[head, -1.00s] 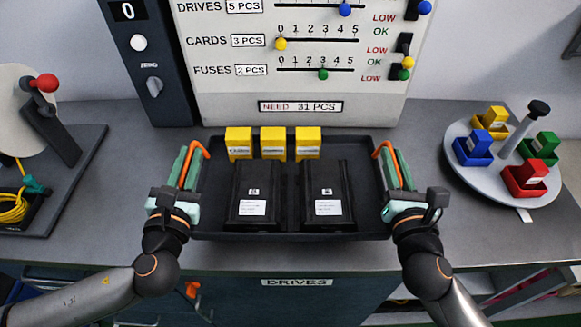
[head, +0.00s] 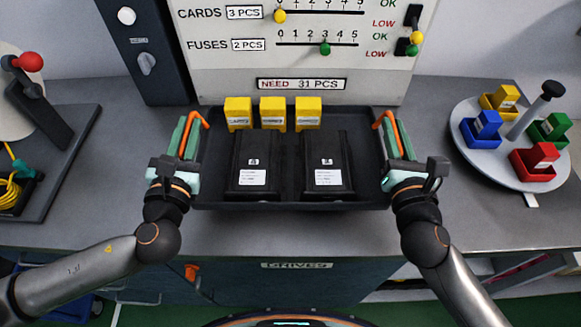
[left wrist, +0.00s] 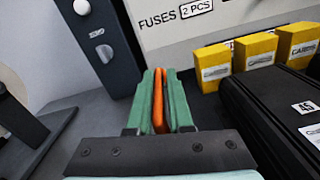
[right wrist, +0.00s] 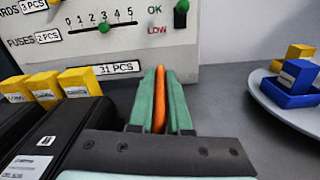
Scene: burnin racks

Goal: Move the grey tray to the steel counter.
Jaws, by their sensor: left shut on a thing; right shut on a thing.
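The grey tray (head: 290,197) is dark, with orange handles at its left and right ends. It carries two black drive cases (head: 253,165) with white labels and three yellow card boxes (head: 272,112) in a row behind them. My left gripper (head: 186,140) is shut on the left orange handle (left wrist: 158,100). My right gripper (head: 392,138) is shut on the right orange handle (right wrist: 159,100). The tray is over the grey counter (head: 290,232); I cannot tell whether it is lifted clear of it.
A panel (head: 300,50) with sliders stands behind the tray. A round turntable (head: 480,155) with coloured bins stands at the right. A stand with a red knob (head: 28,62) and yellow cable is at the left. Drawers are below the counter front.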

